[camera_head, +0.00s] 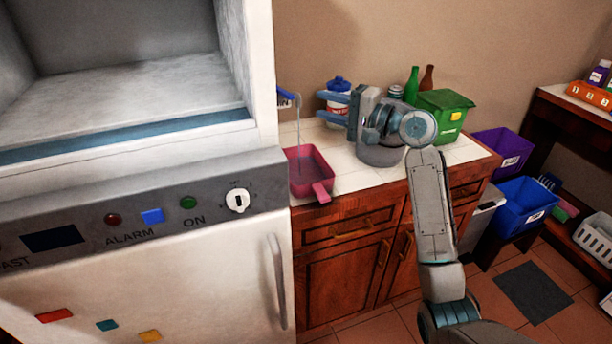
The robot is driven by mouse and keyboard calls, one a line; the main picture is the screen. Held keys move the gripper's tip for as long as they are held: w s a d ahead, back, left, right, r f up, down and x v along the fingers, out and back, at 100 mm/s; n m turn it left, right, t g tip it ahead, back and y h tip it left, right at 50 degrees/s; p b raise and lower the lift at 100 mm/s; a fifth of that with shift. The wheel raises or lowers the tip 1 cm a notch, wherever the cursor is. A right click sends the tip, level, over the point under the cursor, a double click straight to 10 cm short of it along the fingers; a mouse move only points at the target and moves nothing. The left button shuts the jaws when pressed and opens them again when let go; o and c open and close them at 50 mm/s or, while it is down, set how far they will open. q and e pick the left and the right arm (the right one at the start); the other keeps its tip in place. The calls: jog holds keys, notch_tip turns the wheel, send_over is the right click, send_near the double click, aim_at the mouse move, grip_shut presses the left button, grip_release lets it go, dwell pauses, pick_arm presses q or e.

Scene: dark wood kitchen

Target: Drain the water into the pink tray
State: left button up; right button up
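The pink tray (311,169) sits on the white tiled counter right beside the machine, its handle toward the front edge. A thin stream of water (299,125) falls into it from beside a small blue part (285,94) on the machine's side. The outlet itself is hard to make out. My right gripper (322,106) is above the counter, up and right of the tray, with its two blue fingers apart and pointing left toward the blue part. It is not touching the tray. My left gripper is out of view.
The large grey machine (130,250) fills the left side. Behind my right gripper stand a white jar with blue lid (338,84), a green bottle (411,86), a brown bottle (427,78) and a green bin (444,108). Purple (502,150) and blue bins (524,205) are farther right.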

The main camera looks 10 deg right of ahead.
aim_at(282, 92)
jog(key=shift+d, duration=0.2)
jog(key=c, duration=0.4)
jog(key=d+m+t+h+p, duration=0.1)
jog(key=d, duration=0.1)
jog(key=d+t+h+p, duration=0.1)
jog(key=d+p, duration=0.1)
jog(key=d, duration=0.1)
jog(key=shift+w+r+m, duration=0.15)
jog(key=shift+w+m, duration=0.05)
jog(key=shift+m, duration=0.2)
grip_shut()
jog(key=w+a+p, duration=0.5)
jog(key=a, duration=0.5)
jog(key=shift+w, duration=0.3)
jog(key=shift+p, duration=0.35)
